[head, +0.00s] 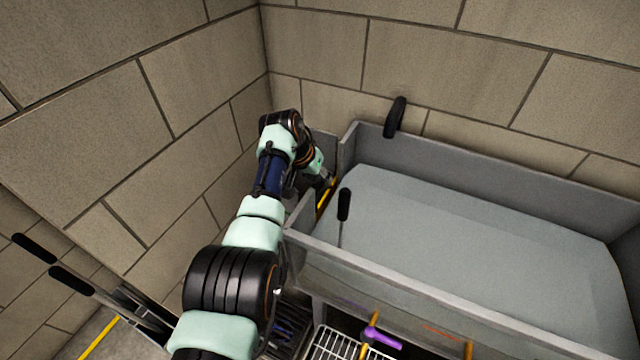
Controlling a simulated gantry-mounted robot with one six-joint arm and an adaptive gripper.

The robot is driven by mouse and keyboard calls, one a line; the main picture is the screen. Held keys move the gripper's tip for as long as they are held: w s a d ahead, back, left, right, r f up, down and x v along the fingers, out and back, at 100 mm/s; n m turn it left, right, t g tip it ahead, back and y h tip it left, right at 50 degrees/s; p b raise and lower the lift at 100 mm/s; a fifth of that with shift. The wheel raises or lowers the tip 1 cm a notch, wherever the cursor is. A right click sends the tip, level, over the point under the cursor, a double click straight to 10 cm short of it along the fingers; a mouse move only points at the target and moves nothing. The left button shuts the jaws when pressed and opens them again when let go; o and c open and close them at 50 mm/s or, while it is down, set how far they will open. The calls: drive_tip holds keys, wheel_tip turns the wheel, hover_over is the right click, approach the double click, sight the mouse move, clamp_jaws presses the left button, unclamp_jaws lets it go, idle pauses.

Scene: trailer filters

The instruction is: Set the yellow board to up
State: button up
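A narrow strip of yellow (326,196), likely the yellow board, shows between the grey walls at the left end of the large grey basin. Most of it is hidden by the walls and my arm, so I cannot tell its position. My gripper (326,174) is at the far end of my arm, close to the upper end of the yellow strip. It is small and partly hidden here. I cannot tell whether its fingers are open or shut, or whether they touch the yellow strip.
The grey basin (372,268) holds a wide pale surface. A black-handled lever (343,205) stands at its front left, and another black handle (396,117) at the back wall. Below are a purple-handled part (382,338) and a wire rack (332,346). Block walls (190,80) close in left and behind.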

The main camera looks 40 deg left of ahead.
drive_tip(key=shift+w+f, duration=0.1)
drive_tip(key=shift+f, duration=0.05)
clamp_jaws()
idle(0.4)
wheel_tip(320, 180, up, 14)
drive_tip(key=p, duration=1.2)
drive_tip(key=shift+w, duration=0.1)
unclamp_jaws()
drive_tip(key=shift+f, duration=0.2)
